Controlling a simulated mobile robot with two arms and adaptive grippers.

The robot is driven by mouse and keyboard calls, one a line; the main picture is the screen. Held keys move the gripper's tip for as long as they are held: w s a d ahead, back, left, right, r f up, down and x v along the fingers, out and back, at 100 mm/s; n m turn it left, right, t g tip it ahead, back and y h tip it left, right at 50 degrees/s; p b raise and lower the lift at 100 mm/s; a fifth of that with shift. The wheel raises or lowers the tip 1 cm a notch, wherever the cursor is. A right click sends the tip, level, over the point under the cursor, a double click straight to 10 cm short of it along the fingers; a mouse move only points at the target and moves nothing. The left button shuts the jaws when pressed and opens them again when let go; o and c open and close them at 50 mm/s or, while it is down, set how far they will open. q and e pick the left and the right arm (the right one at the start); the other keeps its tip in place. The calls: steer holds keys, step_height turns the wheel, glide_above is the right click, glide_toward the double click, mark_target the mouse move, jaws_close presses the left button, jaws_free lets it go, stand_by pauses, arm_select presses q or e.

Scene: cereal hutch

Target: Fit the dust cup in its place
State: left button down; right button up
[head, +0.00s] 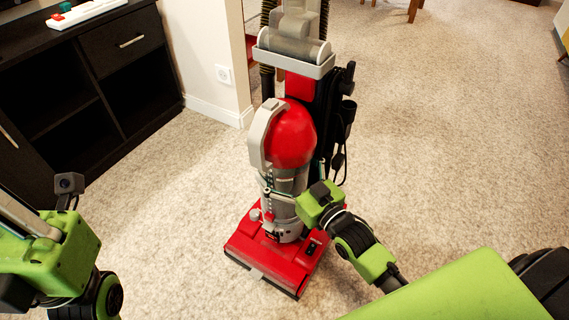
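The dust cup (284,181) is a greyish, see-through cylinder with a red domed top (291,135) and a light grey handle on its left side. It stands upright at the front of the red and black vacuum cleaner (261,250), above the red floor head. I cannot tell whether it is fully seated. My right gripper (277,194) reaches in from the right, with thin fingers across the front of the cup's lower half. Whether they grip it is unclear. My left gripper (40,240) is at the lower left, far from the cup, and its fingertips are not clearly visible.
A dark cabinet (130,90) with open shelves stands at the left. A white wall corner (215,50) with an outlet is behind the vacuum. Open carpet (440,130) lies to the right. Wooden furniture legs (412,10) show at the top.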

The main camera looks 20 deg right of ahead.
steer(key=shift+r, duration=0.1)
steer(key=shift+c, duration=0.7)
steer(key=o, duration=1.3)
